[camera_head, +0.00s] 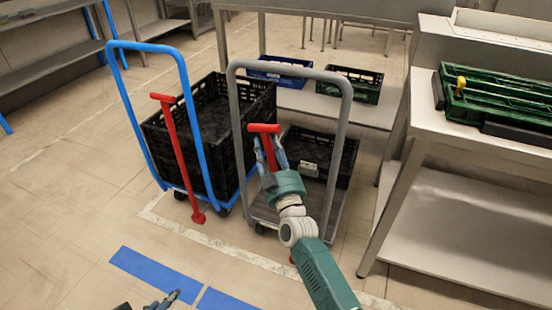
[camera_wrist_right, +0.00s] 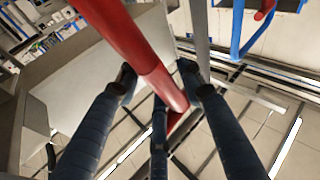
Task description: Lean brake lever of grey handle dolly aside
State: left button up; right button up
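The grey handle dolly (camera_head: 345,110) stands in the middle of the head view, with a low black crate (camera_head: 345,165) on its deck. Its red brake lever (camera_head: 264,128) has a T-shaped top showing in front of the grey handle; most of its lower shaft is hidden behind my arm. My right gripper (camera_head: 270,155) is at the lever just below that top. In the right wrist view the red shaft (camera_wrist_right: 150,65) passes between the spread fingers, with small gaps showing beside it. My left gripper (camera_head: 165,300) is only partly in view at the bottom edge; its opening is unclear.
A blue handle dolly (camera_head: 130,95) with black crates (camera_head: 255,120) and its own red lever (camera_head: 180,150) stands close on the left. A metal table (camera_head: 425,110) with a green crate (camera_head: 500,95) is on the right. Floor at lower left is clear, with blue markings (camera_head: 155,275).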

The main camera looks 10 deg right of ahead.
jog(key=v, duration=1)
jog(key=shift+d, duration=0.2)
jog(key=shift+s, duration=0.15)
